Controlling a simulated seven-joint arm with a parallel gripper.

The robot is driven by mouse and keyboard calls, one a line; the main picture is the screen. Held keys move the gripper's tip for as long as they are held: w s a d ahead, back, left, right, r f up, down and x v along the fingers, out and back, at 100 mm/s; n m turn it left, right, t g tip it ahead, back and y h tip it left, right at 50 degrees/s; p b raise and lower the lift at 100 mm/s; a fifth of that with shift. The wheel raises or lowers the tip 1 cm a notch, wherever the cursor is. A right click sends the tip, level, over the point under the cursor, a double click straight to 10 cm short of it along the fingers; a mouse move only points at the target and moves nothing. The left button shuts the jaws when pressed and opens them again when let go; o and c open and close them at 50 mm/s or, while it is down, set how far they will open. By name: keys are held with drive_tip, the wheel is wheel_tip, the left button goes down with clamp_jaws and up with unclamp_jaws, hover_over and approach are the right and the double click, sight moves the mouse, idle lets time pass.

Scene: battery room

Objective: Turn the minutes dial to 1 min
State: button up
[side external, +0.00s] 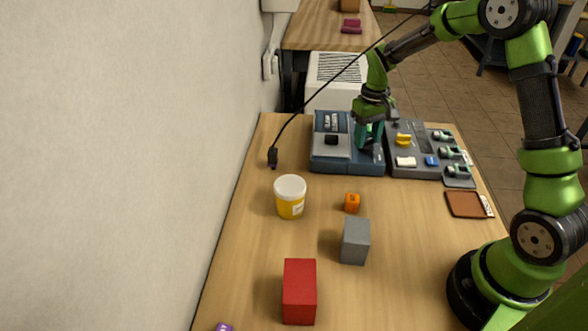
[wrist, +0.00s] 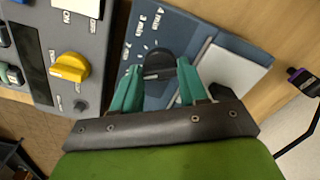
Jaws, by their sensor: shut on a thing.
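The minutes dial (wrist: 158,60) is a round black knob on a dark blue device (side external: 345,168), ringed by white marks, with "2 min", "3 min" and "4 min" readable in the wrist view. My gripper (wrist: 158,70) has its teal fingers on either side of the knob, shut on it. A "1 min" mark cannot be made out, and I cannot tell which mark the knob points to. In the side view my gripper (side external: 368,137) reaches down onto the right part of the blue device and hides the dial.
A grey panel with a yellow knob (wrist: 70,67) stands beside the blue device. A black cable plug (side external: 272,157) lies left.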

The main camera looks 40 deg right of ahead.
sight(366, 148)
idle(0.4)
drive_tip(key=o, duration=1.1)
wheel_tip(366, 148, up, 17)
drive_tip(key=s+a+t, duration=0.2)
drive_tip(key=s+a, duration=0.2)
drive_tip(key=s, duration=0.2)
drive_tip(key=s+a+r+t+y, duration=0.1)
drive_tip(key=s+a+t, duration=0.1)
drive_tip(key=s+a, duration=0.3)
drive_tip(key=s+a+m+t+y, duration=0.1)
drive_tip(key=s+a+t, duration=0.2)
drive_tip(key=s+a, duration=0.2)
drive_tip(key=shift+s+a+r, duration=0.1)
drive_tip(key=shift+s, duration=0.7)
drive_tip(key=shift+s+a+r, duration=0.1)
drive_tip(key=shift+s, duration=0.65)
